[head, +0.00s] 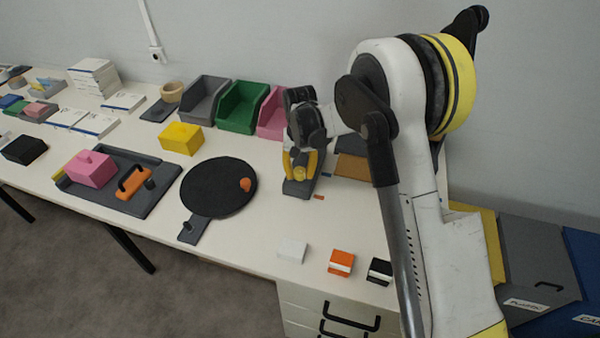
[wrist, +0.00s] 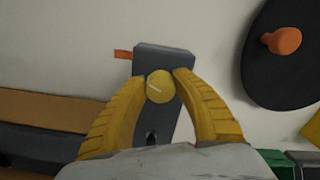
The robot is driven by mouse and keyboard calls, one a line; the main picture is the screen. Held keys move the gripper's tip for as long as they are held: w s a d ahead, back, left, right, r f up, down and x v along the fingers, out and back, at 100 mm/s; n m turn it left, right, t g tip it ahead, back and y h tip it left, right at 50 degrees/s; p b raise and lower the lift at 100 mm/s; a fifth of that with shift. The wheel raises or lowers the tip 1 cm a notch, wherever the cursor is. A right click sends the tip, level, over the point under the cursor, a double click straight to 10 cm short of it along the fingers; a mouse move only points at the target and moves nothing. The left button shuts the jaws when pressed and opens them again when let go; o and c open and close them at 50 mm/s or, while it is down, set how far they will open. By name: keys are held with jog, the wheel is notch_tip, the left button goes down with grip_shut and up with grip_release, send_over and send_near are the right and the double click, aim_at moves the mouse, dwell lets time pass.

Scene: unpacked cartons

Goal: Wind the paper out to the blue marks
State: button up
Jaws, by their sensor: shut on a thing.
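A dark grey device (head: 297,190) stands near the back of the table, right of the black round plate; it also shows in the wrist view (wrist: 165,57). A round yellow knob (wrist: 160,87) with a pale line sits on it. My gripper (head: 299,163) is over the device, its yellow fingers closed on the knob from both sides; the fingers also show in the wrist view (wrist: 162,78). A brown flat piece (head: 352,167) lies right of the device; I cannot tell whether it is the paper. I can make out no blue marks.
The black round plate (head: 215,190) with an orange knob (head: 245,185) lies to the left. A small red-orange strip (head: 319,197) lies beside the device. Green (head: 240,108) and grey bins stand behind. White, orange and black blocks sit near the front edge.

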aim_at(300, 171)
jog(key=shift+m, duration=0.3)
dwell(0.4)
jog(key=o, duration=1.2)
jog(key=shift+r, duration=0.1)
notch_tip(300, 171, up, 12)
jog(key=shift+f, duration=0.1)
